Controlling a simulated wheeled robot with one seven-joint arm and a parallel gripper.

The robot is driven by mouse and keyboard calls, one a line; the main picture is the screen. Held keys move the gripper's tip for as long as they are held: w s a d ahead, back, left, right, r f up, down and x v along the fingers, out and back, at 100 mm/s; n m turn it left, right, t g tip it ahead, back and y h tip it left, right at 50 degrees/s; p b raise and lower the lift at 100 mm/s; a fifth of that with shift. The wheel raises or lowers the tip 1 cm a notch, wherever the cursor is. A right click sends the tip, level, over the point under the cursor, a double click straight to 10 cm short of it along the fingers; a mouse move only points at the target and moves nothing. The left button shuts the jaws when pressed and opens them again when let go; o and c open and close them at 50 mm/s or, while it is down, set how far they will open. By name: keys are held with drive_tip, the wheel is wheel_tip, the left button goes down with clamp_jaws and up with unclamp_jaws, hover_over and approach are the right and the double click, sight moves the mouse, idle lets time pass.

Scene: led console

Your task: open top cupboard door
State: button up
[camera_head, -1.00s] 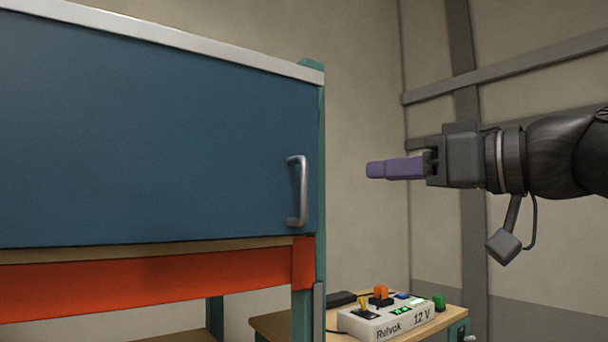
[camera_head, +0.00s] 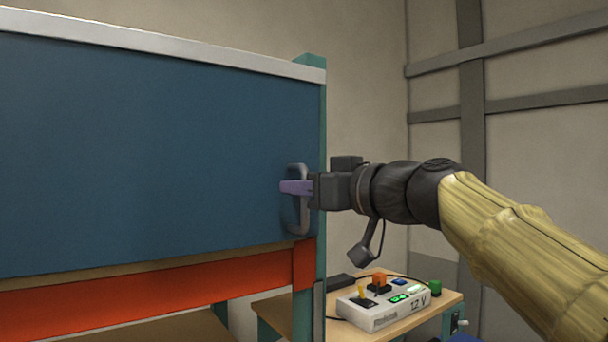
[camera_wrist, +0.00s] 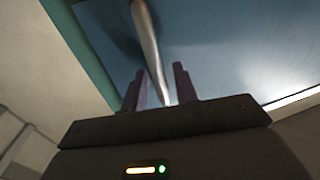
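The top cupboard door (camera_head: 150,150) is a blue panel, closed flush in its frame. Its silver vertical bar handle (camera_head: 301,215) is near the right edge of the door. My gripper (camera_head: 292,187), with purple fingers, is at the handle's middle height. In the wrist view, the handle (camera_wrist: 147,40) runs down between the two fingers of my gripper (camera_wrist: 160,88). A gap shows between the fingers, so they are open around the bar. The blue door also fills the wrist view (camera_wrist: 220,50) behind the fingers.
A teal post (camera_head: 313,110) borders the door's right side. An orange beam (camera_head: 150,295) runs below the cupboard. A white console (camera_head: 385,307) with switches and green lights sits on a small wooden table at lower right. Open space lies right of the cupboard.

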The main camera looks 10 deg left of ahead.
clamp_jaws()
drive_tip(key=shift+a, duration=0.1)
